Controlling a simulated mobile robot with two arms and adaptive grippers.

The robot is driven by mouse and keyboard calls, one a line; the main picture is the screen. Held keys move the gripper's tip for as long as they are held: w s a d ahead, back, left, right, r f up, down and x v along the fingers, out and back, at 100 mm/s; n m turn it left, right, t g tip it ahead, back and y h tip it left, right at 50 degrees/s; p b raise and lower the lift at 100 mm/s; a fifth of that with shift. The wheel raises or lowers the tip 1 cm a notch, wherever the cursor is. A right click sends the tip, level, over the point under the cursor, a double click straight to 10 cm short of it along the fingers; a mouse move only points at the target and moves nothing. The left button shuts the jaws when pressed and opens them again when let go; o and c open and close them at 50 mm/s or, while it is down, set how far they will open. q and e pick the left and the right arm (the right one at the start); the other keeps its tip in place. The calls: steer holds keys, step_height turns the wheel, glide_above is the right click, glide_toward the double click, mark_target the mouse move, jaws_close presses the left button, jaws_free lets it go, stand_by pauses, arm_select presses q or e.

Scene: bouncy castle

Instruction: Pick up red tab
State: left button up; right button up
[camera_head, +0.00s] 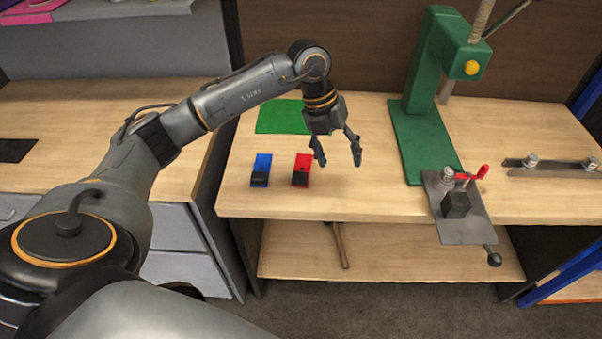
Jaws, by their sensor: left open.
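The red tab (302,167) lies on the wooden workbench (375,198), near its front edge. It is a small red piece with a black part at its front end. My left gripper (338,163) is open, with its fingers pointing down just to the right of the red tab. Nothing shows between the fingers. How high the fingertips are above the bench is hard to tell. My right gripper is not in view.
A similar blue tab (263,166) lies left of the red tab. A green mat (279,117) lies behind. A green press (424,120) and a metal plate with a red-handled clamp (466,221) stand to the right. A lower shelf (400,255) runs below.

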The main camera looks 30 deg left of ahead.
arm_select(q)
steer(key=a+r+n+y, duration=0.2)
steer(key=a+y, duration=0.2)
steer(key=a, duration=0.6)
steer(key=p, duration=0.1)
glide_above(300, 174)
steer(key=shift+g, duration=0.4)
step_height(300, 174, down, 8)
steer(key=shift+s+a+r, duration=0.1)
steer(key=shift+s+r, duration=0.05)
steer(key=shift+r, duration=0.05)
steer(key=shift+w+f+p, duration=0.2)
steer(key=shift+f+p, duration=0.75)
steer(key=shift+f, duration=1.95)
steer(key=c, duration=1.2)
